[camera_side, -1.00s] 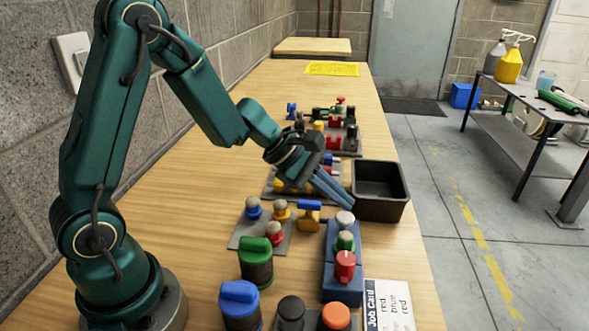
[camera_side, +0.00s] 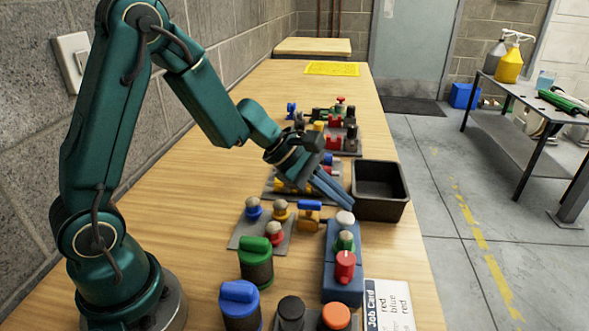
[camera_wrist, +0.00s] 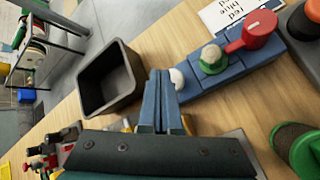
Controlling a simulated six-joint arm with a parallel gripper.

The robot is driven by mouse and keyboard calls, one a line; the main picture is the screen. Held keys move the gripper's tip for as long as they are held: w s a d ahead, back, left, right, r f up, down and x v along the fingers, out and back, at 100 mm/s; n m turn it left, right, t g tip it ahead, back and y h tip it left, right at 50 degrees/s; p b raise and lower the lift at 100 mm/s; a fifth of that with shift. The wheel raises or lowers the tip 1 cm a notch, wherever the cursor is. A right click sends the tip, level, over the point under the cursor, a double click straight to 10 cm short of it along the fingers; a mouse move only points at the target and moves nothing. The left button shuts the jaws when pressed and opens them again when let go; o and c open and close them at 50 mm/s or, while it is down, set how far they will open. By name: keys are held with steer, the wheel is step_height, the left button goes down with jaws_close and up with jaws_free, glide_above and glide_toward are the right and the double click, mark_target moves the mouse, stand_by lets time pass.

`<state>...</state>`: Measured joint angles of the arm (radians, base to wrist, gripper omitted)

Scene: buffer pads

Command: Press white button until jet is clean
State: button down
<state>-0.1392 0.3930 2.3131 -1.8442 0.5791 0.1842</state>
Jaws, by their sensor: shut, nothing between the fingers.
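A blue block (camera_side: 341,284) stands on the bench. It carries a white button (camera_side: 345,218) at its far end, a green piece with a pale top (camera_side: 345,241) in the middle, and a red knob (camera_side: 345,262) at the near end. My gripper (camera_side: 347,203) is shut and empty, its blue fingertips just above and beside the white button. In the wrist view, the gripper tips (camera_wrist: 159,74) sit just left of the white button (camera_wrist: 177,78), partly covering its side; I cannot tell whether they touch. I cannot tell which part is the jet.
A black open bin (camera_side: 380,190) stands right behind the block. A job card (camera_side: 390,305) reads red, blue, red. A grey plate (camera_side: 245,240) holds blue, yellow and red pieces with pale tops. Large green (camera_side: 256,262) and blue (camera_side: 239,302) knobs stand nearer; bare wood lies left.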

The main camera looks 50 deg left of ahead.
mark_target(338, 215)
steer(key=shift+f, duration=0.4)
steer(key=shift+f, duration=0.85)
stand_by(0.8)
steer(key=shift+r, duration=1.25)
steer(key=shift+r, duration=0.15)
steer(key=shift+r, duration=2.4)
stand_by(0.7)
